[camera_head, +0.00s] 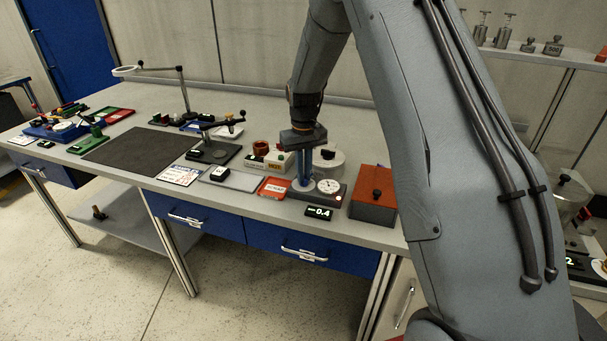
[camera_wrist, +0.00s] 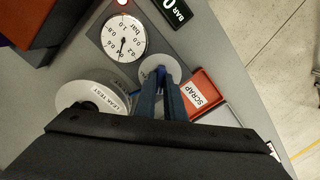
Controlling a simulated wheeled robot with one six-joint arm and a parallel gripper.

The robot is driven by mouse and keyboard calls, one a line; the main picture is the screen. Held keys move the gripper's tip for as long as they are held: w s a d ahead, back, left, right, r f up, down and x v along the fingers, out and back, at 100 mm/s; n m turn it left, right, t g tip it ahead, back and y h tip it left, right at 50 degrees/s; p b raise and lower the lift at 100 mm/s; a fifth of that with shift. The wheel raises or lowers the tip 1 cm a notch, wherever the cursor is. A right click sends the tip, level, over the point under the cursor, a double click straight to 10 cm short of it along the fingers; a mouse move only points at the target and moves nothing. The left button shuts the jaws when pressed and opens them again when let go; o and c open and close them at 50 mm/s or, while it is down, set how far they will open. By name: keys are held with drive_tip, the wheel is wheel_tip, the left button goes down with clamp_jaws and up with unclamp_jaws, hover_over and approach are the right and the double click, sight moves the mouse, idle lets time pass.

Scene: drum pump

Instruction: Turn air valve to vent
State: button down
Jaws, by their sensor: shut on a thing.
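My gripper (camera_head: 303,184) points down at the front right of the bench, with its blue fingers close together. In the wrist view, my gripper (camera_wrist: 162,78) is shut on a small blue air valve handle at the centre of a pale round disc (camera_wrist: 149,65). The fingers hide most of the handle, so its setting cannot be read. The disc sits on a dark base (camera_head: 337,201) beside a white dial gauge (camera_head: 329,186), which also shows in the wrist view (camera_wrist: 124,38). A display (camera_head: 318,211) in front reads about -0.4.
A red scrap tray (camera_head: 273,187) stands left of the valve. A white round leak test pot (camera_head: 327,160) is behind it. A red box with a black knob (camera_head: 373,212) stands close on the right. The dark mat (camera_head: 133,150) farther left is bare.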

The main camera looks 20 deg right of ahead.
drive_tip(key=shift+n, duration=0.5)
drive_tip(key=c, duration=1.8)
unclamp_jaws()
drive_tip(key=shift+a, duration=0.1)
drive_tip(key=shift+c, duration=0.2)
drive_tip(key=shift+r, duration=0.1)
drive_tip(key=shift+r+b, duration=1.25)
drive_tip(key=shift+r, duration=2.6)
